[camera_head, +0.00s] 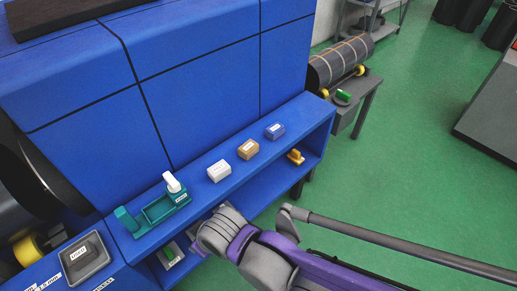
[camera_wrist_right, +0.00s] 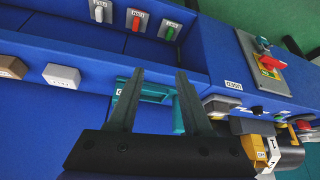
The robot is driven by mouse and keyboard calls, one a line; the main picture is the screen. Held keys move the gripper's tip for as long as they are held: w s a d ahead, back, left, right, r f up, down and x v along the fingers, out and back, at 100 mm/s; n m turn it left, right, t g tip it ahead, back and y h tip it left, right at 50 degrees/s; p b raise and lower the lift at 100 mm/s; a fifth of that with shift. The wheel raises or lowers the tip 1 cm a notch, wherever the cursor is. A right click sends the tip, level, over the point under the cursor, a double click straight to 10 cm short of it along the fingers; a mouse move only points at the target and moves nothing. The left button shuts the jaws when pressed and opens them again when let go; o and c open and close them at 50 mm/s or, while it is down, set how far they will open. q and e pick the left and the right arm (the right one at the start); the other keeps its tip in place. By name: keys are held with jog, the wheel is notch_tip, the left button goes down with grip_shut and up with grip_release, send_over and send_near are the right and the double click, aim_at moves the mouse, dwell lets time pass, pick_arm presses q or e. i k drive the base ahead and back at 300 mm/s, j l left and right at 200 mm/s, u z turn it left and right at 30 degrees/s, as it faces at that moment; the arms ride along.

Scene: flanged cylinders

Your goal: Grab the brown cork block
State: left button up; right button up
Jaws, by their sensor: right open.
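The brown cork block (camera_head: 248,149) sits on the blue ledge (camera_head: 226,192) in the head view, between a white block (camera_head: 219,171) and a blue block (camera_head: 275,131). It also shows at the left edge of the right wrist view (camera_wrist_right: 12,67), partly cut off. My right gripper (camera_wrist_right: 160,73) is open and empty in the right wrist view, its two dark fingers apart over a teal holder (camera_wrist_right: 152,92). The cork block is well to the left of the fingers there. In the head view my right wrist is in front of the ledge. My left gripper is not in view.
The teal holder (camera_head: 158,208), with a white piece at its end, stands left of the white block. A lower shelf holds a yellow item (camera_head: 296,156). A tall blue cabinet wall rises behind the ledge. Green floor (camera_head: 400,140) is open to the right.

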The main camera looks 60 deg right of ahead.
aim_at(249, 150)
jog(key=l+z, duration=0.1)
jog(key=z, duration=1.65)
jog(key=i+l+u, duration=0.1)
jog(key=u, duration=0.3)
jog(key=i+l+u, duration=0.25)
jog(key=u, duration=0.15)
jog(key=i+l+u, duration=0.25)
jog(key=u, duration=0.15)
